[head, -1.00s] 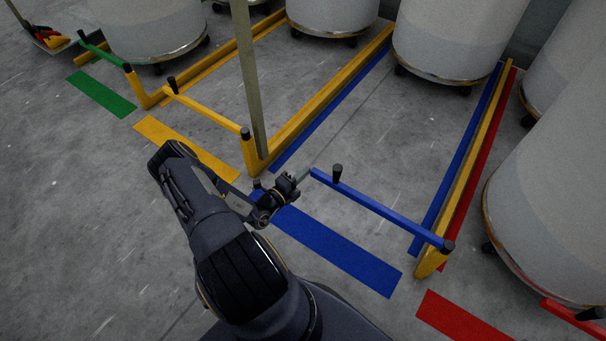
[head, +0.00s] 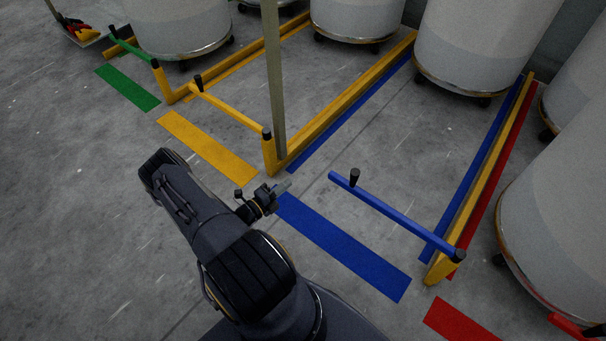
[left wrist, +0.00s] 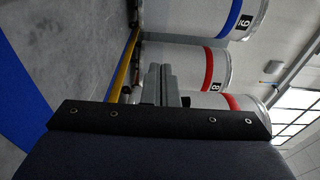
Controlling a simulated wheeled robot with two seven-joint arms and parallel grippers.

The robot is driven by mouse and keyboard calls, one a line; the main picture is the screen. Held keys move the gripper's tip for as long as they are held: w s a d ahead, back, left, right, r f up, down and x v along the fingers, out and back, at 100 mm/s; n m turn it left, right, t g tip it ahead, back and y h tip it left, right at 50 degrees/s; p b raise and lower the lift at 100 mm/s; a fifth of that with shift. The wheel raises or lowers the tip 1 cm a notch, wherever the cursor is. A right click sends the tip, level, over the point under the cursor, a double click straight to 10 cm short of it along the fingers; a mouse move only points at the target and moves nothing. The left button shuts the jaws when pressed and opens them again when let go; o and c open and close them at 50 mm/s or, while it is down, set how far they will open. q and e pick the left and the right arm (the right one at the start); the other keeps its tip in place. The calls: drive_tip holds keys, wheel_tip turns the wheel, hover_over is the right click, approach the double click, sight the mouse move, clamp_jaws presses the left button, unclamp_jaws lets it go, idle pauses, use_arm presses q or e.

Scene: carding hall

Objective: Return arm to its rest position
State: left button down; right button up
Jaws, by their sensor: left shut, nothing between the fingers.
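My left arm (head: 190,205) reaches in from the bottom of the head view. Its gripper (head: 286,186) is shut and empty, above the floor near the left end of the blue floor stripe (head: 345,250). My right gripper does not show.
Yellow rails (head: 350,98) divide bays holding large white cans (head: 475,45). A grey post (head: 274,80) stands close behind the gripper. A yellow bar (head: 230,110) and a green bar (head: 130,47) are at the left. Bare floor (head: 70,220) is open at the left.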

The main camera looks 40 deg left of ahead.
use_arm(q)
drive_tip(key=shift+s+a, duration=0.1)
drive_tip(key=shift+s, duration=0.1)
drive_tip(key=w+d+r+m+g+h, duration=0.2)
drive_tip(key=w+d+r+m+h, duration=0.25)
drive_tip(key=r+m, duration=0.35)
drive_tip(key=w+d+r+m+g+h, duration=0.3)
drive_tip(key=d+r+m+h, duration=0.1)
drive_tip(key=r+m+h, duration=0.25)
drive_tip(key=s+d+r+m+g, duration=0.2)
drive_tip(key=d+r+m+g, duration=0.5)
drive_tip(key=d+r+m, duration=0.45)
drive_tip(key=s+d+r+m+y, duration=0.4)
drive_tip(key=s+r+m, duration=0.2)
drive_tip(key=s+m, duration=0.5)
drive_tip(key=s+d+r+m+y, duration=0.35)
drive_tip(key=s+r+m, duration=0.3)
drive_tip(key=m, duration=0.85)
wheel_tip(320, 180, up, 35)
drive_tip(key=p, duration=3.5)
drive_tip(key=shift+a, duration=0.3)
